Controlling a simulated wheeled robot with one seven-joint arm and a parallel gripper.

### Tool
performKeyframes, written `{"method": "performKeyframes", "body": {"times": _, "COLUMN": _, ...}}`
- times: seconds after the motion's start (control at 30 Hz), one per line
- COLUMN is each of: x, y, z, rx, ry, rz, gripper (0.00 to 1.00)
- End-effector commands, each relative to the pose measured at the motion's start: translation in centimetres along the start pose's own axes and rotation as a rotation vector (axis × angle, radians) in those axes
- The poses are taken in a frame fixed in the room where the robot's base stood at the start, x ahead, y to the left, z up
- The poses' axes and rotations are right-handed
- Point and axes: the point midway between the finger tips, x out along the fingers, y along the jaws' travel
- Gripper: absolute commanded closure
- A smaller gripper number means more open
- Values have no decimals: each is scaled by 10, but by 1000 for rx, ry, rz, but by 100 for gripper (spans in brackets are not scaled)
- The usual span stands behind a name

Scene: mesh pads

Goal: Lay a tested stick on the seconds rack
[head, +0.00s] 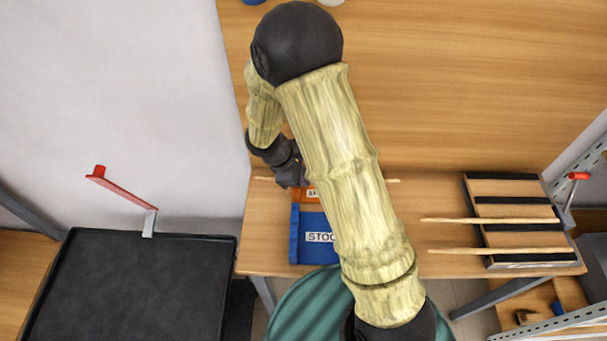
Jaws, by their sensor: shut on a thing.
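My gripper (292,176) is over the front part of the wooden table, partly hidden by my own arm, and shut on a thin wooden stick. The stick's left end (263,179) and right end (393,181) show on either side of my arm. Just below the gripper in the picture is an orange piece (299,195) with a partly hidden label starting "SE". In front of it is a blue piece (308,222) labelled "STOC…", also partly covered. To the right, a dark-striped rack (502,187) bears two sticks, one farther back (470,221) and one nearer (470,251); its label is unreadable.
A black tray (130,290) stands at the lower left, with a red lever (122,192) at its far edge. A red-handled clamp (577,177) and metal shelving (590,150) are by the rack. The back of the table (470,80) is mostly clear.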

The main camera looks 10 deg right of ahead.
Motion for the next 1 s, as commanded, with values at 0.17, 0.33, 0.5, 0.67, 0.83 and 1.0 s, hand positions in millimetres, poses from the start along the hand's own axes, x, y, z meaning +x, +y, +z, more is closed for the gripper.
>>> {"method": "performKeyframes", "body": {"times": 0.17, "x": 13, "y": -3, "z": -5, "rx": 1, "ry": 0, "rz": 0, "gripper": 100}}
{"method": "performKeyframes", "body": {"times": 0.33, "x": 16, "y": -3, "z": -5, "rx": 4, "ry": -1, "rz": -1, "gripper": 100}}
{"method": "performKeyframes", "body": {"times": 0.5, "x": 16, "y": -2, "z": -4, "rx": 5, "ry": -1, "rz": -2, "gripper": 100}}
{"method": "performKeyframes", "body": {"times": 0.67, "x": 15, "y": -2, "z": -5, "rx": 3, "ry": 0, "rz": -2, "gripper": 68}}
{"method": "performKeyframes", "body": {"times": 0.83, "x": 15, "y": -3, "z": -5, "rx": 3, "ry": 0, "rz": -1, "gripper": 62}}
{"method": "performKeyframes", "body": {"times": 1.0, "x": 14, "y": -2, "z": -5, "rx": 3, "ry": 0, "rz": -1, "gripper": 62}}
